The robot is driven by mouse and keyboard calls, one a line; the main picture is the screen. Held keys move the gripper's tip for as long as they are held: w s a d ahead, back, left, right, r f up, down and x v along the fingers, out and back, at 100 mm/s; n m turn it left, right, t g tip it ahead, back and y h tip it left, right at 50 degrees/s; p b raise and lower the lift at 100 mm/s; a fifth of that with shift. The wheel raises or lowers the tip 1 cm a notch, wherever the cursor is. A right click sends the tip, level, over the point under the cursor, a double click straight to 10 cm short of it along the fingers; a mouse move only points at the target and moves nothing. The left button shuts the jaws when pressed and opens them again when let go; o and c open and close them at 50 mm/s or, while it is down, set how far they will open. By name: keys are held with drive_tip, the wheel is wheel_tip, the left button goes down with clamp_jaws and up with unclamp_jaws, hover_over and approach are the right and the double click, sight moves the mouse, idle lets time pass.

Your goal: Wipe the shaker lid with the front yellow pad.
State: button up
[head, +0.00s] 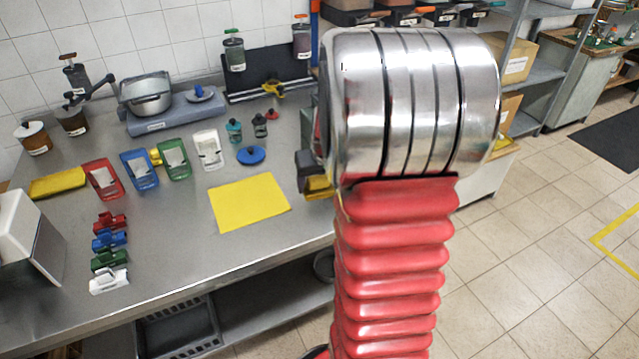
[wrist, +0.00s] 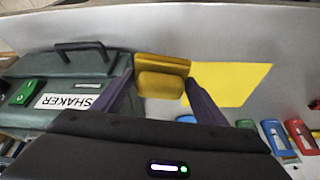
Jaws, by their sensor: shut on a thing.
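My gripper (wrist: 160,82) has its two purple fingers shut on a yellow pad (wrist: 163,60) in the wrist view. The pad also shows in the head view (head: 319,187), partly hidden by my arm. The grey-green shaker (wrist: 45,118) is at the left of the wrist view, with its SHAKER label and green switch. Its lid (wrist: 75,66) has a dark handle (wrist: 82,48). The pad is just right of the lid; I cannot tell whether they touch. In the head view my arm hides most of the shaker.
A flat yellow sheet (head: 249,203) lies on the steel bench (head: 190,240). The front middle of the bench is clear.

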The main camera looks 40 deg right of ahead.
drive_tip(key=o, duration=0.5)
drive_tip(key=shift+c, duration=0.2)
drive_tip(key=c, duration=0.3)
drive_tip(key=shift+w+a, duration=0.3)
drive_tip(key=shift+a, duration=0.1)
drive_tip(key=shift+c, duration=0.2)
drive_tip(key=w+a+f+n, duration=0.1)
drive_tip(key=w+a, duration=0.2)
drive_tip(key=a, duration=0.7)
drive_tip(key=w+a+n+y, duration=0.1)
drive_tip(key=w+a+n, duration=0.1)
drive_tip(key=a, duration=0.8)
drive_tip(key=w+a+f+n+y, duration=0.1)
drive_tip(key=w+a, duration=0.4)
drive_tip(key=a, duration=0.5)
drive_tip(key=shift+a+f+n, duration=0.3)
drive_tip(key=shift+f+n, duration=0.05)
drive_tip(key=shift+n, duration=0.25)
drive_tip(key=shift+w+t, duration=0.1)
drive_tip(key=shift+t, duration=0.2)
